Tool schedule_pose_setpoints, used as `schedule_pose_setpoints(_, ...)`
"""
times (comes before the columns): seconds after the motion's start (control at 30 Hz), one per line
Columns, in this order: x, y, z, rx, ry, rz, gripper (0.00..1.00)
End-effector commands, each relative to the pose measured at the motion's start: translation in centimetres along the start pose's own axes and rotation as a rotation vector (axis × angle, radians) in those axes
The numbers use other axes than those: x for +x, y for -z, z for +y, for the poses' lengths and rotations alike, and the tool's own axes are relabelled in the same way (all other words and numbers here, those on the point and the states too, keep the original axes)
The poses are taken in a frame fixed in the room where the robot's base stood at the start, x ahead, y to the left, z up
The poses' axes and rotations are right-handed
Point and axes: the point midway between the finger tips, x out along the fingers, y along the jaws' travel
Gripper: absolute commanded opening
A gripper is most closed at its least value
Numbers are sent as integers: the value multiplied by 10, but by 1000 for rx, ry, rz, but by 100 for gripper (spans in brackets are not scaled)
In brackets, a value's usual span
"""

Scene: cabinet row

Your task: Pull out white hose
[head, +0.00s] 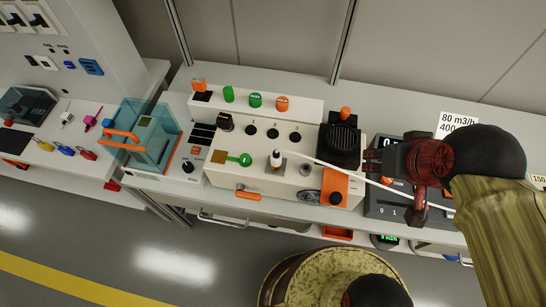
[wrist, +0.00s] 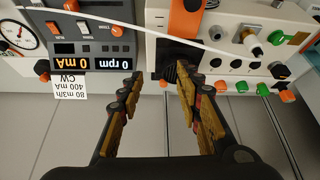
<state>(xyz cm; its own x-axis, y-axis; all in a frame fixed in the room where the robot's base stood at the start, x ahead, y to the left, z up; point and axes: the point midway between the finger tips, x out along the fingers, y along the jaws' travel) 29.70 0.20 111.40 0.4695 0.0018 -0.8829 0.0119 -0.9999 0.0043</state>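In the wrist view the hose (wrist: 130,24) crosses the top of the picture, beyond the fingertips, and reaches the fitting (wrist: 252,44) at upper right. My gripper (wrist: 157,78) is open, with a wide gap between its fingers and nothing held. The hose looks apart from the fingers in the wrist view. My arm hides part of the area at right in the head view.
A dark grey meter unit (wrist: 90,45) stands beside the box. A black knob block (head: 340,138) rises from the box near my gripper. Orange and green buttons (head: 255,99) line its back. A clear blue-lidded case (head: 145,138) stands left. Floor in front is open, apart from my base.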

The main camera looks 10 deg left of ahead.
Motion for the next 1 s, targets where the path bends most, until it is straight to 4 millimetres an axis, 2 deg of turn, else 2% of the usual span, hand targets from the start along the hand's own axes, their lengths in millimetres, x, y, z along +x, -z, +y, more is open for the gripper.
schedule_pose_setpoints(0.13,-2,22,-14,-105,23,-42,42)
schedule_pose_setpoints(0.23,1,45,-33,-249,54,-92,42)
schedule_pose_setpoints(0.4,19,78,-81,-557,124,-183,42)
schedule_pose_setpoints(0.5,34,86,-113,-741,169,-234,42)
schedule_pose_setpoints(0.63,55,83,-154,-976,230,-293,42)
schedule_pose_setpoints(0.8,80,62,-197,-1238,302,-352,42)
schedule_pose_setpoints(1.0,98,37,-221,-1412,353,-388,42)
